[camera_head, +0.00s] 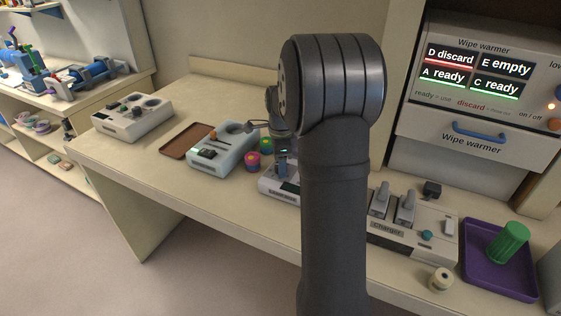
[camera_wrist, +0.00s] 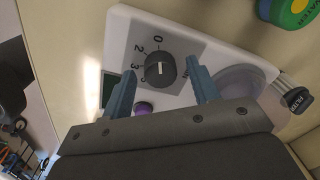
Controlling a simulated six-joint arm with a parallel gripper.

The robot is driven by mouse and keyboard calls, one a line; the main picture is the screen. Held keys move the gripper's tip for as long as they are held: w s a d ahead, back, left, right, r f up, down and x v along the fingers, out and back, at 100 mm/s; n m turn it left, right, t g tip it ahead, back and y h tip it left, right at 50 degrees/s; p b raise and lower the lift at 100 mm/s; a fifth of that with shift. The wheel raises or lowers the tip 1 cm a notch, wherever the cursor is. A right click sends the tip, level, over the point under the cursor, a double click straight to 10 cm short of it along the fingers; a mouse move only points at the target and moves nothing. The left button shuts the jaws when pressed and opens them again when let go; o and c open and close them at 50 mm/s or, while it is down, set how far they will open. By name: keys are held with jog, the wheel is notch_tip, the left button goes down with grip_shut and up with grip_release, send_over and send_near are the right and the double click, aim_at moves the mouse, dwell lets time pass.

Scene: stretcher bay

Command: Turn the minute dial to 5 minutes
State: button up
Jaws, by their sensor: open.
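The minute dial (camera_wrist: 160,72) is a round black knob with a pale mark, on a grey panel of a white device (camera_wrist: 125,28). Printed figures run down the dial's left side: 0, 2, 3; the lower ones are partly hidden by a finger. I cannot tell surely which figure the mark points to. My gripper (camera_wrist: 161,67) is open, with one blue-grey finger on each side of the knob; contact cannot be told. In the head view my gripper (camera_head: 283,165) is over a pale device (camera_head: 272,186), mostly hidden behind my arm.
A purple button (camera_wrist: 143,108) and a round clear dish (camera_wrist: 240,85) are close to the fingers. A light-blue device (camera_head: 225,160) and brown tray (camera_head: 187,141) stand to the left. A charger (camera_head: 410,240) and purple tray (camera_head: 490,278) are to the right.

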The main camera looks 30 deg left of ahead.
jog(key=c, duration=1)
